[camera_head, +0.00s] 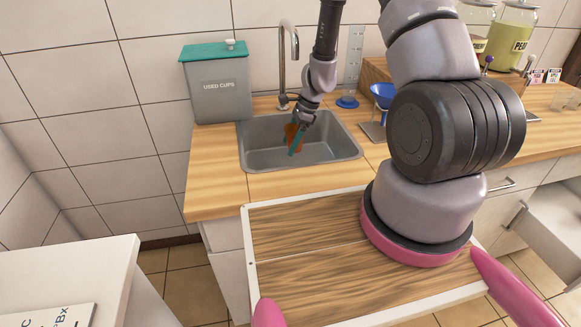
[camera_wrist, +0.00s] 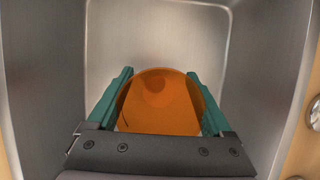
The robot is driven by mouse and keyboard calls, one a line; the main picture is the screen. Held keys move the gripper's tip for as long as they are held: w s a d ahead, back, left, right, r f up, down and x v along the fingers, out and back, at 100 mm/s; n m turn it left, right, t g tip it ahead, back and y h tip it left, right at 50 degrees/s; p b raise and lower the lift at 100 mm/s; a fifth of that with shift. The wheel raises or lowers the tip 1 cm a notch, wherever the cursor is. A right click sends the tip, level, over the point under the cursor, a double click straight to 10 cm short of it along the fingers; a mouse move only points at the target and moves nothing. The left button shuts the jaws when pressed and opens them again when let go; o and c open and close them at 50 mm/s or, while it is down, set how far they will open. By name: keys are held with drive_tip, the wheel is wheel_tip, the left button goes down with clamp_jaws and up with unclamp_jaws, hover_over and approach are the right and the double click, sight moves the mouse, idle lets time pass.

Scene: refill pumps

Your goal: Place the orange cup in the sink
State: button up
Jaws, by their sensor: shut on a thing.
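The orange cup (camera_head: 292,131) is held by my gripper (camera_head: 296,140) over the basin of the grey metal sink (camera_head: 258,156). In the wrist view, the orange cup (camera_wrist: 160,103) sits between the two green fingers of my gripper (camera_wrist: 160,95), which touch its sides. The sink (camera_wrist: 157,35) surrounds the cup in that view. The gripper is shut on the cup, and its fingers hide part of it in the head view. I cannot tell whether the cup touches the sink floor.
A grey "USED CUPS" bin (camera_head: 220,90) with a teal lid stands behind and left of the sink. The faucet (camera_head: 283,60) rises at the sink's back edge. A blue funnel (camera_head: 383,92) and a clear measuring cylinder (camera_head: 352,62) stand to the right. Wooden counter left of the sink is clear.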

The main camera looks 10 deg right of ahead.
wheel_tip(320, 180, down, 8)
drive_tip(key=shift+f, duration=0.1)
idle(0.4)
drive_tip(key=o, duration=1.2)
drive_tip(key=shift+f, duration=0.15)
drive_tip(key=v, duration=1.2)
drive_tip(key=shift+d, duration=0.1)
